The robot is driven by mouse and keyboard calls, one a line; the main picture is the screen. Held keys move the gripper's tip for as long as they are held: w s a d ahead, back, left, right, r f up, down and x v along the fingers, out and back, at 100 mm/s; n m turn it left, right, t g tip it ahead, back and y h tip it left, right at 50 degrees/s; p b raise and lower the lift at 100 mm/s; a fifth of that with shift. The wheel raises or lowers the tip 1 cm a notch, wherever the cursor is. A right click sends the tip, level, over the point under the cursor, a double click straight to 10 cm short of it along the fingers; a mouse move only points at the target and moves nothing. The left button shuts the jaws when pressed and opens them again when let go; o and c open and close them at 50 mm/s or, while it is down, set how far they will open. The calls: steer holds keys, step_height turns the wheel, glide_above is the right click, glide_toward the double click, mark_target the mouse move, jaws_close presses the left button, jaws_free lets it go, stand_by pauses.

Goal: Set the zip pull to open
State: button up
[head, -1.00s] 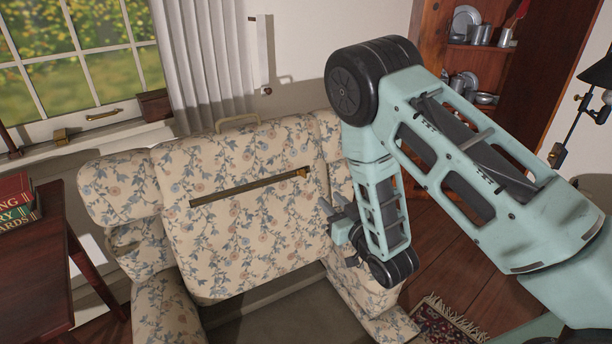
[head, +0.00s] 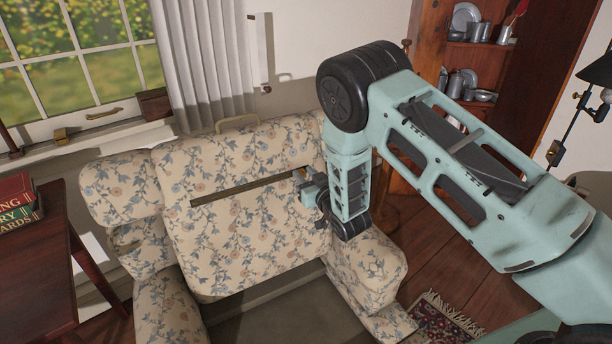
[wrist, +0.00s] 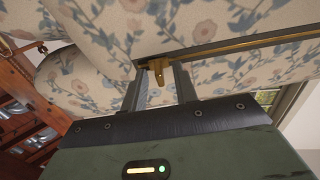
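The brass zip pull (wrist: 157,72) shows in the wrist view at one end of a brass-edged zip slot (wrist: 235,46) on a floral armchair back. In the head view the zip slot (head: 240,190) runs across the chair back (head: 240,235), and the pull is mostly hidden by my gripper. My gripper (wrist: 160,66) is open, its two fingers on either side of the pull with gaps visible. In the head view my gripper (head: 306,190) is at the slot's right end. Contact with the pull cannot be told.
A dark wooden table (head: 40,265) with stacked books (head: 16,205) stands left of the chair. A window (head: 80,60) and curtain (head: 205,60) are behind. Pewter shelves (head: 470,65) stand at the back right. A patterned rug (head: 445,318) lies on the floor at the right.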

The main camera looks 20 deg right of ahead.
mark_target(194, 200)
jaws_close()
steer(key=s+a+b, duration=0.2)
steer(key=a, duration=0.7)
steer(key=s+a+b, duration=0.2)
steer(key=a, duration=0.7)
steer(key=s+a+b, duration=0.2)
steer(key=a, duration=0.7)
steer(key=shift+s+a+b, duration=0.1)
steer(key=shift+a+b, duration=0.3)
steer(key=shift+s+a, duration=0.1)
steer(key=shift+a, duration=0.4)
jaws_free()
steer(key=v, duration=1.7)
steer(key=shift+s+b, duration=0.2)
steer(key=shift+b, duration=0.15)
